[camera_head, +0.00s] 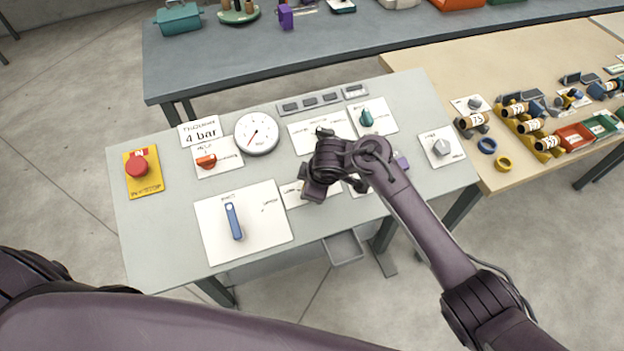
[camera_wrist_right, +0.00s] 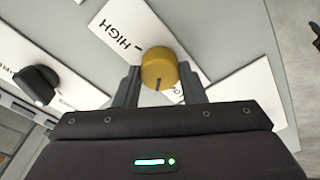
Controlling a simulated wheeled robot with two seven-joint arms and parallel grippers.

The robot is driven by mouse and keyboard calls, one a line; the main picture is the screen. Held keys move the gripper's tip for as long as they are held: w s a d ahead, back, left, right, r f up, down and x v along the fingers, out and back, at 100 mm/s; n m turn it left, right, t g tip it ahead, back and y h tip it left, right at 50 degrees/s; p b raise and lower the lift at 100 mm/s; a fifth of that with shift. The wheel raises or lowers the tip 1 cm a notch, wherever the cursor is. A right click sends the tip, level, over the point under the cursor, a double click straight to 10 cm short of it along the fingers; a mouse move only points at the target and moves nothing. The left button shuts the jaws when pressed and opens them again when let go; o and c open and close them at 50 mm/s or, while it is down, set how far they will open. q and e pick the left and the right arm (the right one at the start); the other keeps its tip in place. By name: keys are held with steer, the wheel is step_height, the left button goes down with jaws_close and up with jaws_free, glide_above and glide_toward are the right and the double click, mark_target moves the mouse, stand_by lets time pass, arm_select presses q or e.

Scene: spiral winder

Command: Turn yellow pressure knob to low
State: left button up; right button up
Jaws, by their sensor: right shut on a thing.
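The yellow pressure knob (camera_wrist_right: 158,66) shows in the right wrist view, on a white plate (camera_wrist_right: 128,35) with HIGH printed at the upper left. A second label at the lower right is partly hidden. A dark line on the knob points towards my gripper's palm. My right gripper (camera_wrist_right: 160,84) is shut on the knob, one finger on each side. In the head view my right gripper (camera_head: 315,182) hangs over the panel's middle and hides the knob. My left gripper is out of view.
The panel table (camera_head: 150,235) also bears a red stop button (camera_head: 136,167), an orange knob (camera_head: 206,161), a gauge (camera_head: 257,133), a blue lever (camera_head: 233,221), a green knob (camera_head: 366,118) and a grey knob (camera_head: 441,147). A black knob (camera_wrist_right: 36,84) stands near my right gripper.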

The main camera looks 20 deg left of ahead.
steer(key=n, duration=0.3)
steer(key=shift+n, duration=2.1)
steer(key=o, duration=1)
steer(key=v, duration=0.7)
steer(key=shift+r, duration=0.35)
